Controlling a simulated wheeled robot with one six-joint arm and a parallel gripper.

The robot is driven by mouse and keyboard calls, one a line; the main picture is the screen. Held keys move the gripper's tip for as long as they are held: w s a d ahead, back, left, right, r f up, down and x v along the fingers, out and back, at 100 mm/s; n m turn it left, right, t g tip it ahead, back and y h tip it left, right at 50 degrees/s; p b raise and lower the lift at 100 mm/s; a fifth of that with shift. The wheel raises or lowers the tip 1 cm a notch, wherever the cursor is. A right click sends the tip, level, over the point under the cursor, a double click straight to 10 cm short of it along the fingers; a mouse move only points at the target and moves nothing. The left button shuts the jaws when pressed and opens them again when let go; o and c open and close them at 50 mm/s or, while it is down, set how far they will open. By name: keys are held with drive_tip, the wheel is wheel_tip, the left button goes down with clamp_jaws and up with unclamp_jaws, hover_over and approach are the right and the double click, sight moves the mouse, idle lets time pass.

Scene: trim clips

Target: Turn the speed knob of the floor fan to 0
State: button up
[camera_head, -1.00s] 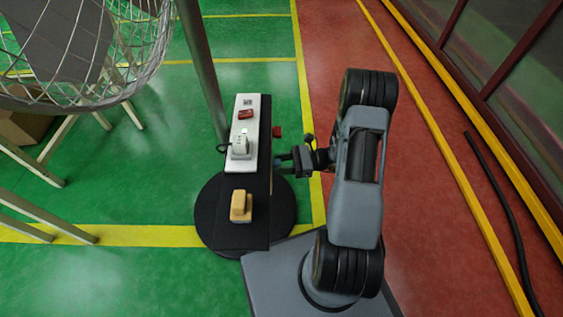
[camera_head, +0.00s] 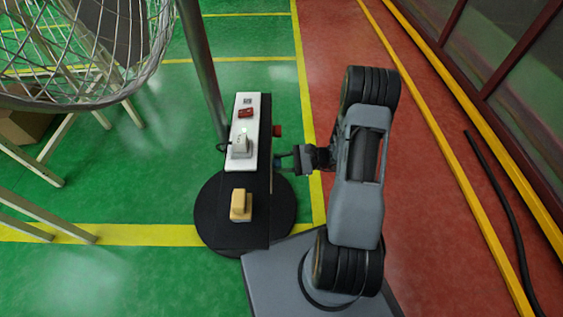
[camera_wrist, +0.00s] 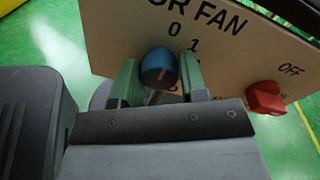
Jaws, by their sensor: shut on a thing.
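The blue speed knob (camera_wrist: 158,68) sits on the pale front panel (camera_wrist: 120,40) of the fan's control box. Printed "0" and "1" stand just above it; the lower numbers are hidden. A pale mark shows low on the knob, but I cannot tell which number it points to. My gripper (camera_wrist: 160,82) is shut on the knob, one green finger on each side. In the head view, my gripper (camera_head: 284,160) reaches the box's right side, and the knob is mostly hidden. The floor fan's wire cage (camera_head: 95,50) is at upper left.
A red switch (camera_wrist: 266,98) with "OFF" above it sits right of the knob. The red floor (camera_head: 430,220) at right is mostly open.

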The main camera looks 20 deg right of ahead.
drive_tip(key=o, duration=0.9)
drive_tip(key=shift+p+v, duration=1.6)
drive_tip(key=shift+v, duration=5.3)
drive_tip(key=shift+s, duration=0.1)
